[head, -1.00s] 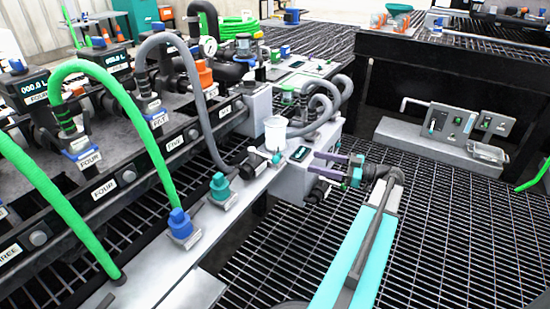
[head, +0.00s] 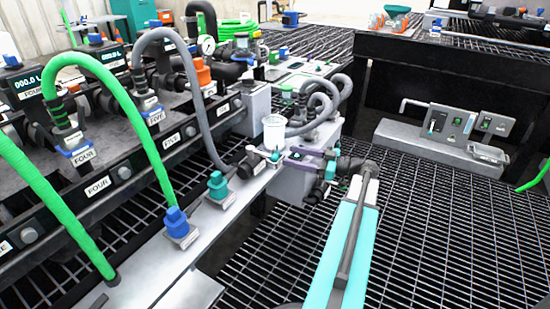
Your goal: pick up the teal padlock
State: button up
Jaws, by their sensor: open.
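A small teal object (head: 275,157), which looks like the padlock, sits by a pale lever-like part on the grey ledge beside the white cup. It is too small to make out its shackle. My gripper (head: 286,158) has purple fingers reaching left from the arm, over the grey box at the ledge's end. The fingers are apart, with their tips just right of the teal object. I cannot tell whether they touch it or reach around it. Nothing is visibly held.
A white cup (head: 274,131) stands just behind the fingertips. A teal coupling (head: 217,182) and a blue coupling (head: 177,222) stand on the ledge to the left. Grey hoses (head: 322,107) curl behind the gripper. Open black grating (head: 440,230) lies to the right.

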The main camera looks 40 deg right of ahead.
aim_at(281, 159)
jog(key=shift+f+b+x, duration=0.2)
jog(key=shift+b+x, duration=0.5)
jog(key=shift+x, duration=0.15)
jog(key=shift+b+x, duration=0.8)
jog(key=shift+x, duration=0.95)
jog(key=shift+r, duration=0.15)
jog(key=c, duration=1.2)
